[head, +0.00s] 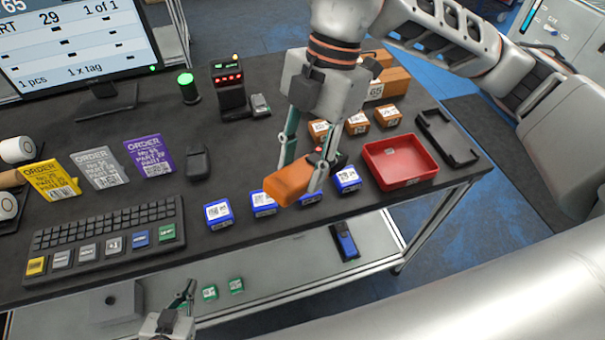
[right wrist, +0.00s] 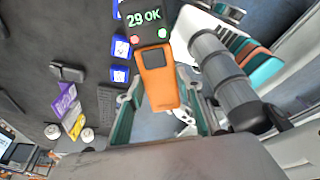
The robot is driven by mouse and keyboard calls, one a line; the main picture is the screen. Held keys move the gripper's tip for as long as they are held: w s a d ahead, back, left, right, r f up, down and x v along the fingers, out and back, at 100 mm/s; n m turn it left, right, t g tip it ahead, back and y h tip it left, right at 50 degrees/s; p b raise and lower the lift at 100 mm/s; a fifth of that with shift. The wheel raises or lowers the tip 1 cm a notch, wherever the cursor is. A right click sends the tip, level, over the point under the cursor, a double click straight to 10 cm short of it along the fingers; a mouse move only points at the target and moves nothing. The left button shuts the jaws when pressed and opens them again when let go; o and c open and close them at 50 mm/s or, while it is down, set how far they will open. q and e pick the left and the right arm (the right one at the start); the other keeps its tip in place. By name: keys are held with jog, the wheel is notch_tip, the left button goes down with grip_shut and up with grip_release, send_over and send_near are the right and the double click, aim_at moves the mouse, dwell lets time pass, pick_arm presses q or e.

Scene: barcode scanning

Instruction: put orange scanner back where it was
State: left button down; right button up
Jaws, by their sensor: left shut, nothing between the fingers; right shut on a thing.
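The orange scanner (head: 287,184) is held in my right gripper (head: 302,178), above the front part of the dark table near the blue-and-white boxes. My right gripper is shut on it. In the right wrist view the orange scanner (right wrist: 156,84) lies between the two fingers, and green "29 OK" text shows at its dark end. My left gripper (head: 180,303) is shut and empty, low at the front edge, away from the scanner. A black open tray (head: 446,139) lies at the table's right end, beside the red bin.
The red bin (head: 399,164) is right of the scanner. Blue boxes (head: 219,213) line the front edge; orange boxes (head: 357,123) stand behind. A keyboard (head: 105,237), order cards (head: 150,155) and a monitor (head: 78,40) occupy the left. A lower shelf (head: 285,262) shows below.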

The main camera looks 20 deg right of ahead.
aim_at(297, 173)
jog(key=shift+r, duration=1.6)
